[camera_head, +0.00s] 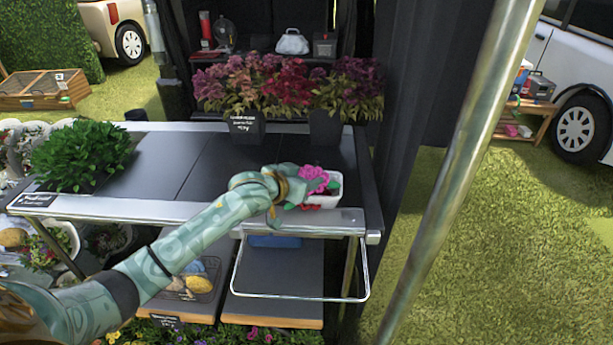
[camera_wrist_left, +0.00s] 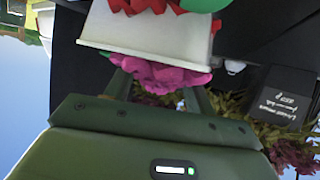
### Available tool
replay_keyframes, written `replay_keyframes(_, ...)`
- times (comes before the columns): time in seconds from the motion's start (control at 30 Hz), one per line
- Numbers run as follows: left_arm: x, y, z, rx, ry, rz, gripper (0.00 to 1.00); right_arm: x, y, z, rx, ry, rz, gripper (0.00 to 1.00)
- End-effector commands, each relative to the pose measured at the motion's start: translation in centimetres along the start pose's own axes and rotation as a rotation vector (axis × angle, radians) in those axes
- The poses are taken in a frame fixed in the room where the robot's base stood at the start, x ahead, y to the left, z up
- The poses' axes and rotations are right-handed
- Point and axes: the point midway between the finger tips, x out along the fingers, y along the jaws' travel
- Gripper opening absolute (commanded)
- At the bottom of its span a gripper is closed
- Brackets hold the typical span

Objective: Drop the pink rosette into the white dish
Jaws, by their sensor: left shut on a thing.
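The pink rosette (camera_head: 313,178) is held by my left gripper (camera_head: 303,187) at the right end of the table. In the left wrist view the pink rosette (camera_wrist_left: 160,76) sits between the two green fingers, which are shut on it. The white dish (camera_head: 336,186) is right by the rosette, partly hidden behind it and the gripper. The white dish also shows in the wrist view (camera_wrist_left: 145,36), just past the rosette, with something red and something green at its opening. I cannot tell whether rosette and dish touch. My right gripper is out of view.
The dish stands near the front right corner of a dark table (camera_head: 225,165). Potted red and purple flowers (camera_head: 290,90) line its back edge. A leafy green plant (camera_head: 82,157) stands at its left end. The table's middle is clear. A metal pole (camera_head: 460,170) rises on the right.

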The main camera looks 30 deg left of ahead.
Motion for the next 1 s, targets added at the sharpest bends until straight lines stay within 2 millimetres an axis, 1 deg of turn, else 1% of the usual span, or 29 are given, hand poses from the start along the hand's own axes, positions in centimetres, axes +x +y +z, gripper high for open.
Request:
replay_keyframes(0.03,0.2,0.0,0.5,0.0,-0.001,0.0,0.33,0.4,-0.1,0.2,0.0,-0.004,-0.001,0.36)
replay_keyframes(0.33,0.1,0.0,0.2,0.0,0.002,0.0,0.33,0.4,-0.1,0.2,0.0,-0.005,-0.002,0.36)
replay_keyframes(0.37,0.1,0.0,0.2,0.0,0.001,0.0,0.57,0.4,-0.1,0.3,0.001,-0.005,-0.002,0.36)
replay_keyframes(0.4,0.1,0.0,0.2,0.0,0.001,0.0,0.68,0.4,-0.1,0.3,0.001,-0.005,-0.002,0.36)
replay_keyframes(0.43,0.1,0.0,0.2,0.0,0.001,0.0,0.77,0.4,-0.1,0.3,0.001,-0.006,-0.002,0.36)
replay_keyframes(0.47,0.1,0.0,0.3,0.0,0.001,0.0,0.8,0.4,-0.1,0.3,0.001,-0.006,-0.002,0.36)
replay_keyframes(0.77,-0.1,0.0,0.2,0.001,0.001,0.0,0.8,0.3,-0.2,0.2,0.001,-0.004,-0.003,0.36)
replay_keyframes(0.87,-1.2,0.0,0.1,0.001,0.001,0.0,0.8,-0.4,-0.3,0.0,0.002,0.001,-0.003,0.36)
replay_keyframes(0.97,-3.3,0.0,-0.2,0.001,0.002,0.001,0.8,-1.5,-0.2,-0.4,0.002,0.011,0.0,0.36)
replay_keyframes(1.0,-4.3,0.0,-0.2,0.001,0.001,0.001,0.8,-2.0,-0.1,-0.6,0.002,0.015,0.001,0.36)
